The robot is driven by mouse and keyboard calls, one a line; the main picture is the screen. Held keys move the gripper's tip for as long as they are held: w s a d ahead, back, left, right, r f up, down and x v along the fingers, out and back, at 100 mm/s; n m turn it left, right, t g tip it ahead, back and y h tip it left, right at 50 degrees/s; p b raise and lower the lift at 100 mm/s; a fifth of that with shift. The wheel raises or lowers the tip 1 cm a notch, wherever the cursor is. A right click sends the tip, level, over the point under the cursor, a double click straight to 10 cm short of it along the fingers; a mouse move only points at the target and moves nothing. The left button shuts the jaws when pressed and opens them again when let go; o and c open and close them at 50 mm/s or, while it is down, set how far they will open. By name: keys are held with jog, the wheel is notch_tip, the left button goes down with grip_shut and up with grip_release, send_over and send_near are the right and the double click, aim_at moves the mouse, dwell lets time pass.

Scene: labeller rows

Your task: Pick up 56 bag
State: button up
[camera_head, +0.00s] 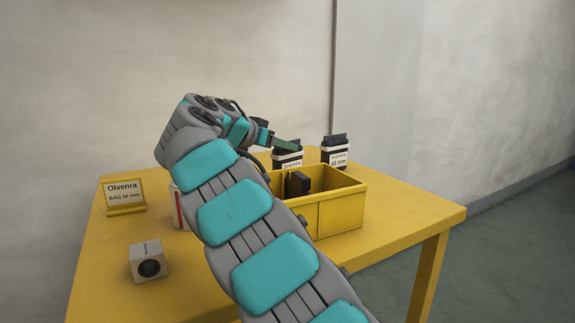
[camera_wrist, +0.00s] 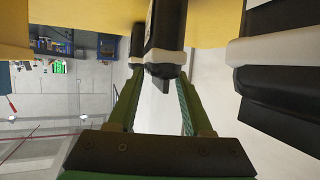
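A black bag (camera_head: 288,158) with a white label band stands at the back of the yellow table, behind the bin; its size print is hidden or too small to read. A similar black bag (camera_head: 335,152) stands to its right, its small size print unclear. My gripper (camera_head: 286,144) is at the top of the left bag. In the wrist view my gripper (camera_wrist: 160,75) has its green fingers apart, with a black and white bag (camera_wrist: 166,35) just ahead between the tips. I cannot tell whether they touch. Another bag (camera_wrist: 275,75) is close at the right.
A yellow bin (camera_head: 342,212) holds a black item (camera_head: 297,183). A sign (camera_head: 123,196) reads "Olvenra BAG 56 mm". A red and white object (camera_head: 178,207) is partly behind my arm.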

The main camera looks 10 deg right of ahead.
jog(key=shift+f, duration=0.1)
grip_shut()
dwell(0.7)
